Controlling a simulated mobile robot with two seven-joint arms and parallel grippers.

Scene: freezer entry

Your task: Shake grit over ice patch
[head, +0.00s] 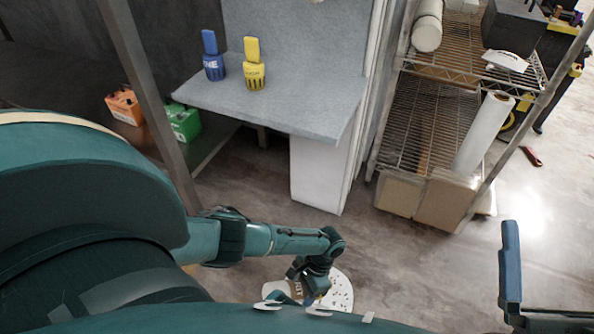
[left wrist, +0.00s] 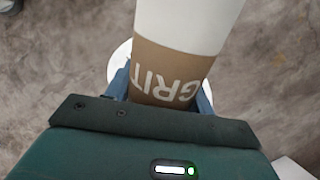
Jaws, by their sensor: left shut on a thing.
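The grit shaker (left wrist: 172,75) has a white body and a brown band lettered GRIT. My left gripper (head: 312,290) is shut on it, with blue fingers on both sides of the band in the left wrist view (left wrist: 162,88). In the head view the shaker (head: 295,287) is mostly hidden by my arm. A white rounded patch with dark specks (head: 343,292), apparently the ice patch, lies on the floor under and beside the gripper. Its rim also shows behind the shaker in the left wrist view (left wrist: 117,92). The shaker's height above it is unclear.
A grey ledge (head: 300,110) carries a blue bottle (head: 214,66) and a yellow bottle (head: 254,75). Orange (head: 125,107) and green (head: 184,122) boxes sit at left. A wire rack (head: 428,120) stands at right. The middle floor is clear.

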